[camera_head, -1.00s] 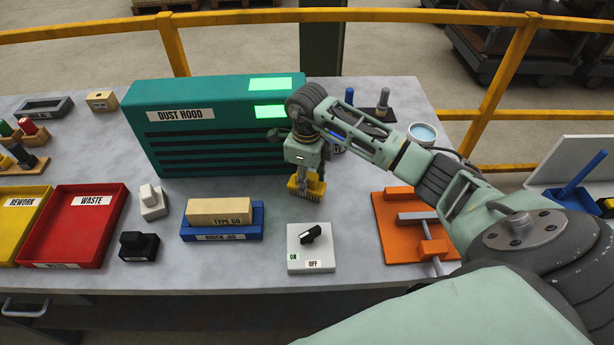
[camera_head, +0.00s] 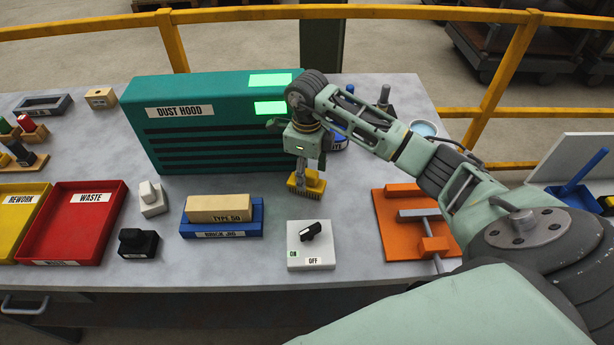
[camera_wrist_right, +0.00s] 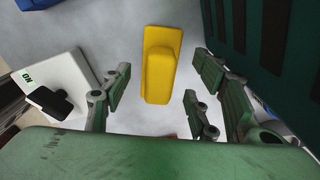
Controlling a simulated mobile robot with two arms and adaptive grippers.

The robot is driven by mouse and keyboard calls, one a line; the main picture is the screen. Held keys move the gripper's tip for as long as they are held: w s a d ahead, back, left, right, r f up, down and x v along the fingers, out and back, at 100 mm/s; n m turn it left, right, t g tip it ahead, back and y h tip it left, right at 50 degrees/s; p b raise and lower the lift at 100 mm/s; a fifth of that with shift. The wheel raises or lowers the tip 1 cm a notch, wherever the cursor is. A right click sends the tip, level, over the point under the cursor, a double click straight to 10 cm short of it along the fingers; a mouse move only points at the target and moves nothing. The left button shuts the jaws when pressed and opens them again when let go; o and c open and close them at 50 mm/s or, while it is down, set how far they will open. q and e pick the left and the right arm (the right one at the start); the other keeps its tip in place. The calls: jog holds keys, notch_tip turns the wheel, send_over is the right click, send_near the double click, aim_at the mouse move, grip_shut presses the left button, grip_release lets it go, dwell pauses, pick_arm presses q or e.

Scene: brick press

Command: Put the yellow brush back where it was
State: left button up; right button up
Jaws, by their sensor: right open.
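The yellow brush (camera_head: 306,186) stands on the grey table in front of the dust hood's right end, bristles down. It also shows in the right wrist view (camera_wrist_right: 160,66), its yellow top lying ahead of and between the spread fingers. My right gripper (camera_head: 302,166) is just above the brush, fingers pointing down. In the right wrist view my right gripper (camera_wrist_right: 152,104) is open, with clear gaps on both sides of the brush. My left gripper is not in view.
The green dust hood (camera_head: 220,125) stands close behind the brush. An ON/OFF switch box (camera_head: 311,246) is in front of it, a blue brick jig (camera_head: 222,228) with a brick to the left. An orange press fixture (camera_head: 400,235) is at the right, under my arm.

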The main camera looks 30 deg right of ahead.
notch_tip(320, 180, up, 10)
jog(key=b, duration=0.2)
jog(key=shift+f+b, duration=0.25)
jog(key=shift+b, duration=0.05)
jog(key=shift+r, duration=0.35)
